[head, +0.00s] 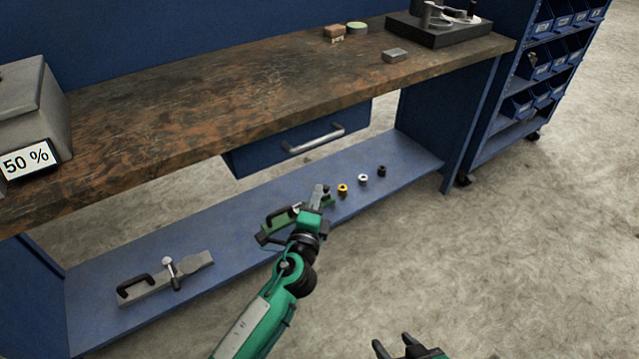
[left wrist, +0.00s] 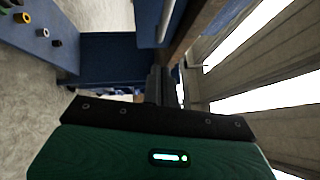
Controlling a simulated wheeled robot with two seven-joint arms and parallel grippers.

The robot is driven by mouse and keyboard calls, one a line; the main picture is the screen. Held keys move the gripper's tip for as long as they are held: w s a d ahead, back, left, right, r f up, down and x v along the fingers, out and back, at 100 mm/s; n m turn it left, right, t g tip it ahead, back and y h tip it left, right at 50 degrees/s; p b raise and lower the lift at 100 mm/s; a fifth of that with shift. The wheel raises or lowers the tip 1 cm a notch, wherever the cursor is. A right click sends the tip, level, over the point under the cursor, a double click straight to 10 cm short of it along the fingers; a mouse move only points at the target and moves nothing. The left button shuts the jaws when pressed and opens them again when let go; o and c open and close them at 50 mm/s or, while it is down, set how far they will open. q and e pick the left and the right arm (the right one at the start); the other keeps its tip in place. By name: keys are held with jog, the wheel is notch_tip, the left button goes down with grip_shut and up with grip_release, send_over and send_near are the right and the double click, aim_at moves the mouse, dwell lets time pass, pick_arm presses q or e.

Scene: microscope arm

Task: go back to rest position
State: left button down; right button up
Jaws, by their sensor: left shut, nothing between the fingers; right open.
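My left gripper (head: 318,190) is over the lower blue shelf (head: 225,240), its fingers shut and empty. Its dark fingers (left wrist: 160,85) also show closed together in the left wrist view. Behind it, a green tool with a black handle (head: 278,214) lies on the shelf, partly hidden; I cannot tell whether the gripper touches it. My right gripper (head: 396,346) is at the bottom edge of the head view, cut off by the frame. Its fingers are apart and nothing shows between them.
A workbench (head: 200,110) with a drawer (head: 300,140) stands above the shelf. A grey clamp (head: 170,277) lies at the shelf's left. A yellow ring (head: 342,190), a white ring (head: 363,180) and a black piece (head: 382,171) stand right of my left gripper. Floor (head: 520,240) at right is clear.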

pick_arm(q)
jog(key=shift+s, duration=0.45)
